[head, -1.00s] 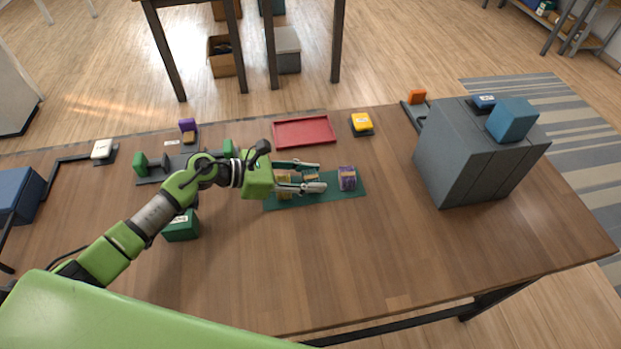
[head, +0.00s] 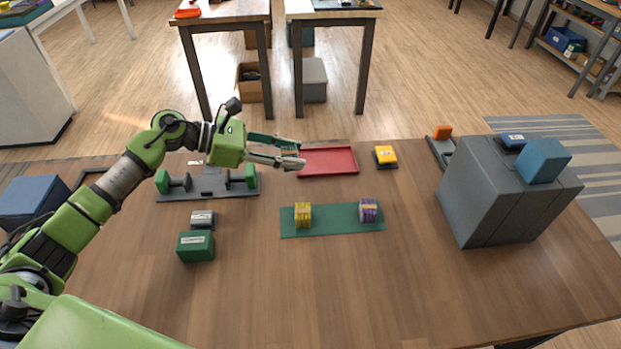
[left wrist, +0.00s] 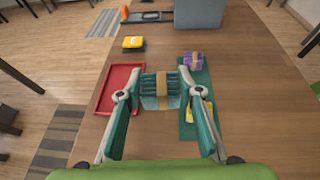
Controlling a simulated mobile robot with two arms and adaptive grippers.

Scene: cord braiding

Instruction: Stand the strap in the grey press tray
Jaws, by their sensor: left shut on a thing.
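My left gripper (head: 275,152) is shut on a teal strap with a tan band (left wrist: 161,88). The strap is held above the table, near the left end of the red tray; in the head view the fingers partly hide it (head: 288,146). A low grey fixture with green end blocks (head: 212,187) lies left of the gripper. A small dark grey tray with an orange block (head: 443,150) lies at the back right, beside a big grey box. I cannot tell which of these is the press tray. My right gripper is not in view.
A green mat (head: 335,222) carries a yellow bundle (head: 303,215) and a purple bundle (head: 368,211). The red tray (head: 328,161) is empty. A yellow-topped device (head: 385,156), the big grey box (head: 490,200) and a green box (head: 196,247) stand around. The front middle table is clear.

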